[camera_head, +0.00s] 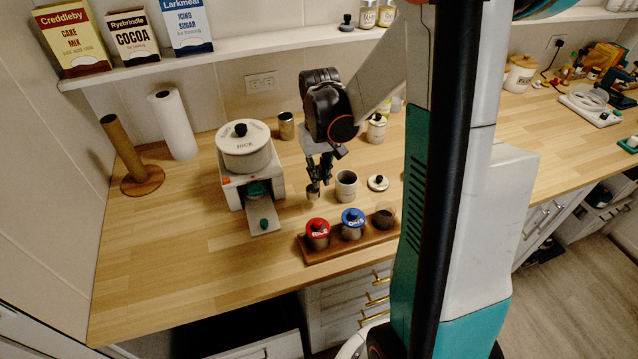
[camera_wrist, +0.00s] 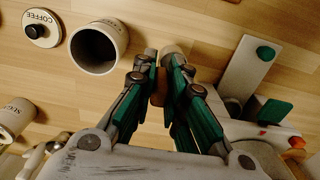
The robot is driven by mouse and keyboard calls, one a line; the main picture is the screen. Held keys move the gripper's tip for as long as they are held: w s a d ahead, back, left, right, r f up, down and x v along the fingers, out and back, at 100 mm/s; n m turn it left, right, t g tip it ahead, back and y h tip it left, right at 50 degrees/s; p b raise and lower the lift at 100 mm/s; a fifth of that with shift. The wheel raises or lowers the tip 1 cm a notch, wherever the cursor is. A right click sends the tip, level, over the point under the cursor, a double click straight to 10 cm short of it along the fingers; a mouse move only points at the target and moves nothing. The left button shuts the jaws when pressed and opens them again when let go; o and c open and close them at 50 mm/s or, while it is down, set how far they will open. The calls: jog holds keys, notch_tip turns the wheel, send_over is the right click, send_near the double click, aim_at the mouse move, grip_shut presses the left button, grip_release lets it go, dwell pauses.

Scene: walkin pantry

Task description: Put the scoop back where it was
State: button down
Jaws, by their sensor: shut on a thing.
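My gripper (camera_head: 319,178) is above the worktop, left of an open grey canister (camera_head: 346,187). Its fingers (camera_wrist: 166,68) are closed on a small scoop (camera_head: 313,194), which hangs at the fingertips. In the wrist view, pale and brown parts of the scoop (camera_wrist: 171,47) show between the fingers, which hide much of it. The open canister (camera_wrist: 97,47) stands upright, apart from the gripper, and its inside looks dark. A round lid marked COFFEE (camera_wrist: 42,28) lies beside it; it also shows in the head view (camera_head: 378,183).
A wooden rack (camera_head: 325,256) holds a red-lidded jar (camera_head: 317,234), a blue-lidded jar (camera_head: 352,224) and a dark-filled jar (camera_head: 384,218). A white appliance (camera_head: 233,191) bearing a large lidded pot (camera_head: 246,158) stands left. A metal canister (camera_head: 287,126) stands behind.

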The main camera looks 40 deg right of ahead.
jog(key=shift+f+b, duration=0.35)
jog(key=shift+f, duration=1.3)
jog(key=shift+f, duration=0.2)
jog(key=c, duration=1.6)
grip_release()
jog(key=shift+r, duration=0.15)
notch_tip(320, 180, up, 12)
jog(key=p, duration=0.3)
